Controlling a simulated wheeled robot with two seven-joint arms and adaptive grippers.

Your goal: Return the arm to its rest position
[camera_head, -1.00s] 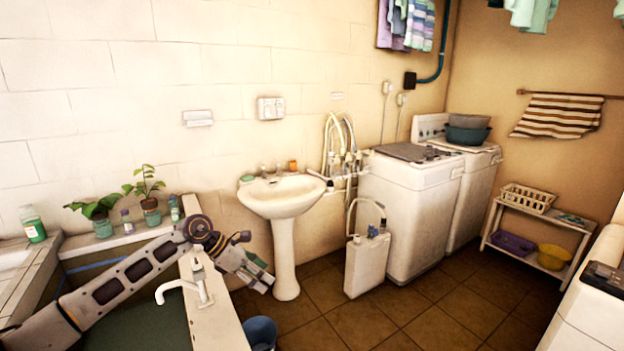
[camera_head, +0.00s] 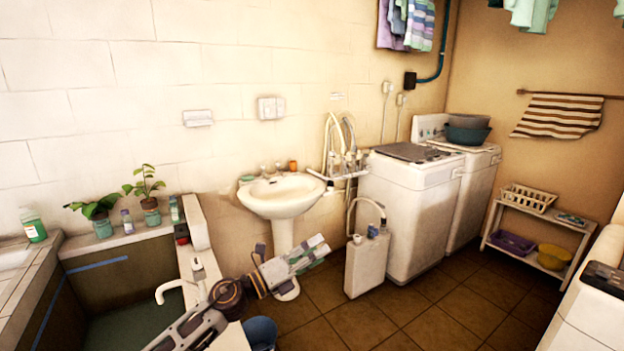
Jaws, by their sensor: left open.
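My left arm comes in from the bottom left of the head view. Its gripper (camera_head: 312,255) points up and to the right, in front of the foot of the pedestal washbasin (camera_head: 284,197). The gripper is open, and I see nothing held in it. It hides part of the pedestal. My right gripper is not in view.
A water-filled trough with a white ledge (camera_head: 200,265) and tap (camera_head: 178,290) lies left of my arm. Potted plants (camera_head: 151,212) and bottles (camera_head: 33,225) stand behind it. A white canister (camera_head: 366,264) and a washing machine (camera_head: 412,215) stand to the right. Tiled floor (camera_head: 440,310) is clear.

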